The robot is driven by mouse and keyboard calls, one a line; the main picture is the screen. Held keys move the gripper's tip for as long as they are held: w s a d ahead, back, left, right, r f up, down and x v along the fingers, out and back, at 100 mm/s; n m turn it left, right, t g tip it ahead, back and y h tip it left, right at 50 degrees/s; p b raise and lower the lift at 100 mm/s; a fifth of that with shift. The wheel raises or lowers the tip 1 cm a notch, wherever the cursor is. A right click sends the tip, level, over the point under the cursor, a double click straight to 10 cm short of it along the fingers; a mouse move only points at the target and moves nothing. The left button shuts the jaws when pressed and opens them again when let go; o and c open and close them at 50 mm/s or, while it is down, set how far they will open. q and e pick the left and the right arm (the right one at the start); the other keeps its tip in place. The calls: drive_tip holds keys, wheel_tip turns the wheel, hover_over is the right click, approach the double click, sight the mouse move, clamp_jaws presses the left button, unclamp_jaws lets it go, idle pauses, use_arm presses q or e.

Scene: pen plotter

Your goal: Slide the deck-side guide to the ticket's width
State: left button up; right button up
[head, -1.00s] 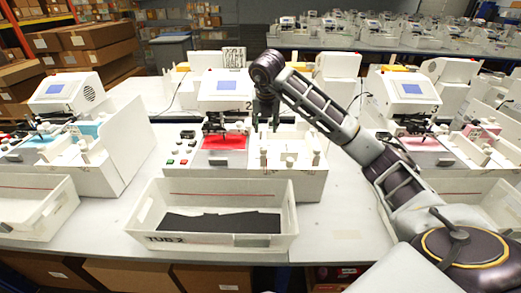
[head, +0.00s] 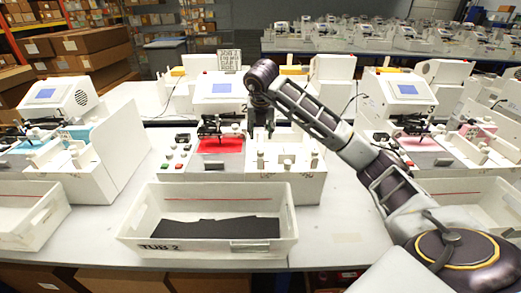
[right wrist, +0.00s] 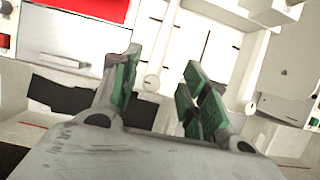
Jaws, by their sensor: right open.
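The middle pen plotter (head: 219,88) has a blue screen and a red sheet (head: 221,145) on its bed. The red sheet shows at the top left of the right wrist view (right wrist: 90,8). Right of the bed is the white side deck (head: 305,182) with small upright white parts; I cannot tell which is the guide. My right gripper (head: 262,131) is over the deck's left rear part. In the right wrist view its green-padded fingers (right wrist: 162,60) are apart, with a small round white knob (right wrist: 152,82) seen between them. I cannot make out a separate ticket. My left gripper is out of view.
A white tub (head: 205,246) marked TUB 2, holding dark sheets, stands in front of the plotter. Buttons (head: 176,152) sit left of the bed. Similar plotters stand left and right (head: 402,92). Bare table shows right of the tub.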

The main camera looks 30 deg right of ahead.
sight(261, 147)
drive_tip(key=p+x, duration=0.1)
drive_tip(key=x, duration=1)
drive_tip(key=shift+f, duration=0.2)
drive_tip(key=shift+w+d+f, duration=0.15)
drive_tip(key=shift+f, duration=0.4)
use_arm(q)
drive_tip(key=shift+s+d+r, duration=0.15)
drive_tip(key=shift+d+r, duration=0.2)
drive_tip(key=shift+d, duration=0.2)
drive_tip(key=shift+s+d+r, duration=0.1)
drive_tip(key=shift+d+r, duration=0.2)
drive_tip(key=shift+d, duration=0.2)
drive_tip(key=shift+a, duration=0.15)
use_arm(e)
drive_tip(key=c, duration=0.8)
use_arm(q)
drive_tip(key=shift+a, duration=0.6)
use_arm(e)
clamp_jaws()
